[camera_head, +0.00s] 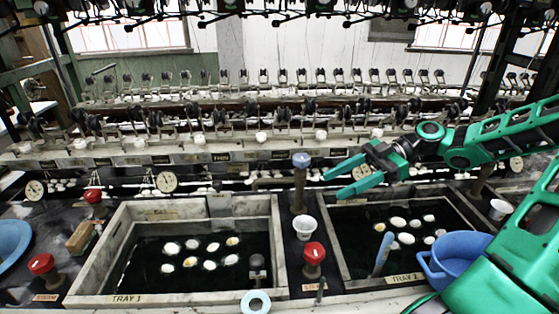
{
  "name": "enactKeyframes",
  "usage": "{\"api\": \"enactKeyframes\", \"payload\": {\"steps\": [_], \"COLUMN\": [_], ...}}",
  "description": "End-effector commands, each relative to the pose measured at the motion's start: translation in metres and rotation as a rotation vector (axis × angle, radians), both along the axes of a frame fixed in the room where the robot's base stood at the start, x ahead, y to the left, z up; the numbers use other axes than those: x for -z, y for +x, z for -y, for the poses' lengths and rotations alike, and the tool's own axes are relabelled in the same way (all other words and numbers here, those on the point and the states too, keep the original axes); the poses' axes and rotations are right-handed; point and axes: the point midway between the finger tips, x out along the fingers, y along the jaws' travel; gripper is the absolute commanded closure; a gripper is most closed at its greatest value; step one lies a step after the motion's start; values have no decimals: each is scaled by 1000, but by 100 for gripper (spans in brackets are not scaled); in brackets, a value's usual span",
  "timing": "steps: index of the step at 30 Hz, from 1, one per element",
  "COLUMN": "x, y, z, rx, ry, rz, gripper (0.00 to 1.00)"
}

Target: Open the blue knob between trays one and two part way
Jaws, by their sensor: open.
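The blue knob (301,160) sits on top of a brown upright post between the trays, at the back. Tray 1 (88,262) is at the left and tray 2 (335,252) at the right; both hold dark water with several white cocoons. My gripper (333,186) is green, open and empty. Its two fingers point left, just right of the knob and its post, and appear apart from them.
A red knob (314,252) and a white cup (304,227) stand between the trays, in front of the post. A blue bucket (455,258) stands by tray 2, near my arm. Gauges (167,182) and rows of reeling fittings (262,137) line the back.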

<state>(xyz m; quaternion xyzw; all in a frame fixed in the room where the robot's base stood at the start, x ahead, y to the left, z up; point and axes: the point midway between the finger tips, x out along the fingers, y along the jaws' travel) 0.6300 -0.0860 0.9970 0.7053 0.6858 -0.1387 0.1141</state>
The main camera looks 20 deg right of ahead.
Motion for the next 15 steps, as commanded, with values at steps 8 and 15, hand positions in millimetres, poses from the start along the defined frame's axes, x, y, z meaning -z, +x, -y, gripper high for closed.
{"api": "enactKeyframes", "payload": {"steps": [8,15], "x": [6,-3], "y": [-15,17], "z": [2,-9], "rx": [94,225], "ry": [54,173], "rz": [88,112], "gripper": [47,47]}}
